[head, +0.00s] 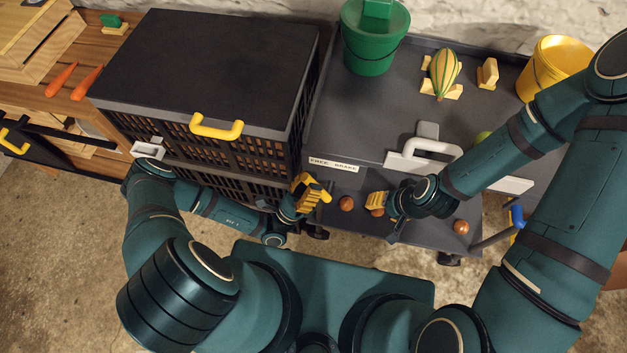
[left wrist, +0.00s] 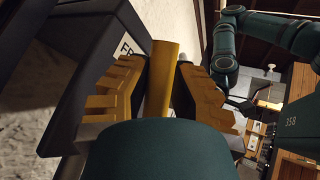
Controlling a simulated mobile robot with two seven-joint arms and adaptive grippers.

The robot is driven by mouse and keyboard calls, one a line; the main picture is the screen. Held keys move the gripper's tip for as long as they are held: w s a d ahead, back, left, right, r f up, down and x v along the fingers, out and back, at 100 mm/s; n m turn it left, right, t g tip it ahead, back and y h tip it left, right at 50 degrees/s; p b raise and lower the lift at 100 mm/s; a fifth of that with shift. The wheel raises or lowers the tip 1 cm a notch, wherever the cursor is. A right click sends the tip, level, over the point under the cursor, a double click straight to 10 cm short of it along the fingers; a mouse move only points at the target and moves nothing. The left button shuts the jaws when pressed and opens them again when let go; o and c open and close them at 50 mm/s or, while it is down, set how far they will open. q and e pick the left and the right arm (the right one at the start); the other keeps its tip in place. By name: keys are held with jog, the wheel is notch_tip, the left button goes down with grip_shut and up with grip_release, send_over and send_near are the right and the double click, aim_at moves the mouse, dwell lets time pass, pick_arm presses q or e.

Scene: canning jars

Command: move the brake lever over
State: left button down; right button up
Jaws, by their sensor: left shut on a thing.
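The brake lever is a yellow bar (left wrist: 161,78) in the left wrist view, standing between my left gripper's ridged yellow fingers. My left gripper (head: 311,192) is shut on it, just below and left of the white FREE / BRAKE label (head: 333,164) on the dark cart's front edge. In the head view I cannot make out the lever apart from the yellow fingers. Part of the label also shows in the left wrist view (left wrist: 127,47). My right gripper (head: 377,202) is over the cart's lower shelf, close to a brown ball; its opening is unclear.
The dark cart (head: 345,125) carries a green bucket (head: 372,45), a yellow-green striped object (head: 443,70), a yellow bucket (head: 555,68) and a white handle (head: 425,145). Brown balls (head: 346,203) lie on the lower shelf. A black slatted crate (head: 215,150) stands close left of my left gripper.

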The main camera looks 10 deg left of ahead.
pick_arm(q)
jog(key=shift+a, duration=0.1)
jog(key=c, duration=0.8)
grip_release()
jog(key=shift+w, duration=0.1)
jog(key=shift+s+a+f, duration=0.2)
jog(key=shift+s+f, duration=0.15)
jog(key=shift+f, duration=0.15)
jog(key=s+a+f, duration=0.2)
jog(key=s+a, duration=0.7)
jog(key=s, duration=0.2)
jog(key=shift+a+f, duration=0.2)
jog(key=shift+f, duration=0.2)
